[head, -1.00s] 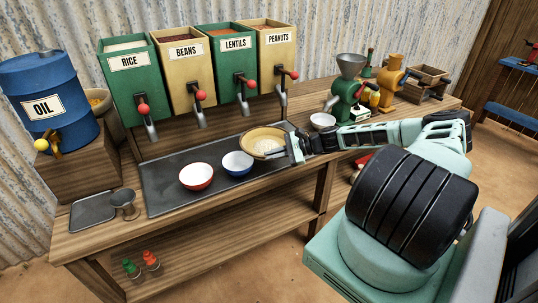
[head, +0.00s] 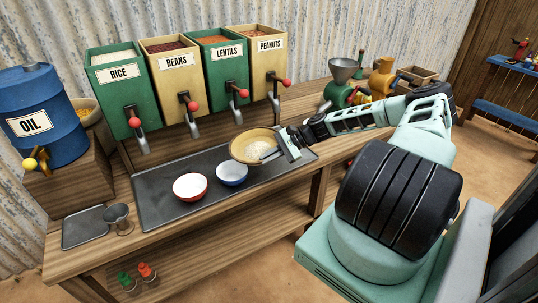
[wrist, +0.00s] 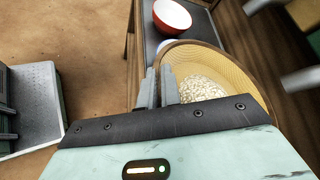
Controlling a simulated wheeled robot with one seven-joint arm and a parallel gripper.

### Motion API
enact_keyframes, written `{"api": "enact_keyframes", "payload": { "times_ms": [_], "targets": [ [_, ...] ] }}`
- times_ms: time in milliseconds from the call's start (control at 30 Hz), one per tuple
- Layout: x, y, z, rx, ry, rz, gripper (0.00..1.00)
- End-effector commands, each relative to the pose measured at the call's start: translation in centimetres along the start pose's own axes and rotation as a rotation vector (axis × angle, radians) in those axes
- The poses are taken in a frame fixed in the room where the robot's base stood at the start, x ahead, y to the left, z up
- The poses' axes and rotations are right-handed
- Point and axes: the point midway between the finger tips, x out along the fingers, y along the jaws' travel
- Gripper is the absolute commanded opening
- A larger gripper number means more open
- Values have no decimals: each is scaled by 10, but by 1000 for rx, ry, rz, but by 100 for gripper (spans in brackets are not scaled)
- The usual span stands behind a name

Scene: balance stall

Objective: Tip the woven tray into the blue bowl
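The round woven tray (head: 238,152) holds a heap of pale grain. The tray appears raised above the dark counter mat, just behind and to the right of the blue bowl (head: 232,179). The blue bowl is white inside and looks empty. In the wrist view it is mostly hidden behind the tray.
A red bowl (head: 190,190) sits left of the blue bowl on the dark mat (head: 155,205); it also shows in the wrist view (wrist: 172,17). Labelled dispensers with spouts, such as lentils (head: 226,72), stand behind. A metal scoop cup (head: 118,218) is at front left.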

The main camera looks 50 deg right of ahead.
Motion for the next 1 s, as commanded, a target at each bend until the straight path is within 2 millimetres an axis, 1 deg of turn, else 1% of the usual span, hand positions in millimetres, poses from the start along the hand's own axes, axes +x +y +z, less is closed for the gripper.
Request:
{"api": "enact_keyframes", "payload": {
  "times_ms": [33, 1000],
  "targets": [
    [-1, -2, 3, -5, 12, 7, 0],
    [7, -6, 16, -75, 238, 125, 0]
  ]
}}
